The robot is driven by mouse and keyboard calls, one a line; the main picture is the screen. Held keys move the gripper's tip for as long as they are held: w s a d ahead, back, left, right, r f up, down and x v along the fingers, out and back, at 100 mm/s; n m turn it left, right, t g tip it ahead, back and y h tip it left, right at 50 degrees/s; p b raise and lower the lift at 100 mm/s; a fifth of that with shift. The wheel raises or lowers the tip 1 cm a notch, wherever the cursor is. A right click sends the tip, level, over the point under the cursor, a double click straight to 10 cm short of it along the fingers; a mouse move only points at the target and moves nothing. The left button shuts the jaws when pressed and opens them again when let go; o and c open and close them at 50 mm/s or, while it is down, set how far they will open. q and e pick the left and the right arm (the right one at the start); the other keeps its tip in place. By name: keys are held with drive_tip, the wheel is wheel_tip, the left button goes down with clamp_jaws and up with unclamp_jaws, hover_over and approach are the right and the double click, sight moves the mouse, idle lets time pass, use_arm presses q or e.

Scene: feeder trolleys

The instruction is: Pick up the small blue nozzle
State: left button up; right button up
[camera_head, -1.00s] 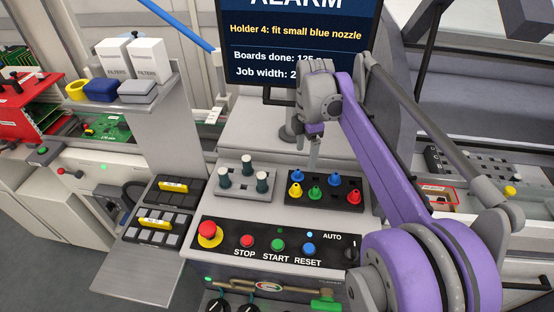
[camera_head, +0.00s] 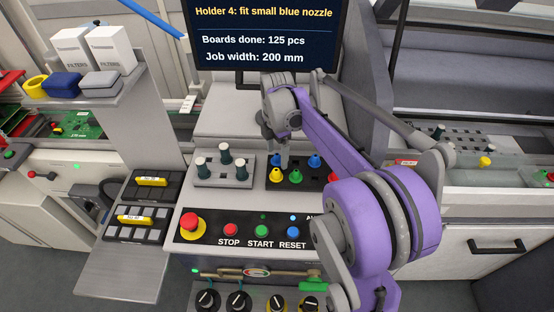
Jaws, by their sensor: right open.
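A black nozzle holder (camera_head: 304,186) stands on the machine top and carries several coloured nozzles. One blue nozzle (camera_head: 275,159) is at its back left, and another blue nozzle (camera_head: 314,161) is further right in the back row. Which blue one is the small one I cannot tell for sure. A yellow nozzle (camera_head: 278,177), a green nozzle (camera_head: 296,176) and a red nozzle (camera_head: 334,178) stand in front. My right gripper (camera_head: 284,161) is open, pointing down over the holder's back left, close to the left blue nozzle. Its forearm hides part of the holder. My left gripper is not in view.
A grey block (camera_head: 222,181) with several dark pegs stands left of the holder. A button panel (camera_head: 262,243) lies in front. The monitor (camera_head: 262,40) behind reads "Holder 4: fit small blue nozzle". A side shelf (camera_head: 74,97) with boxes is at the left.

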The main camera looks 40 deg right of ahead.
drive_tip(key=shift+f, duration=0.65)
clamp_jaws()
drive_tip(key=shift+r, duration=0.15)
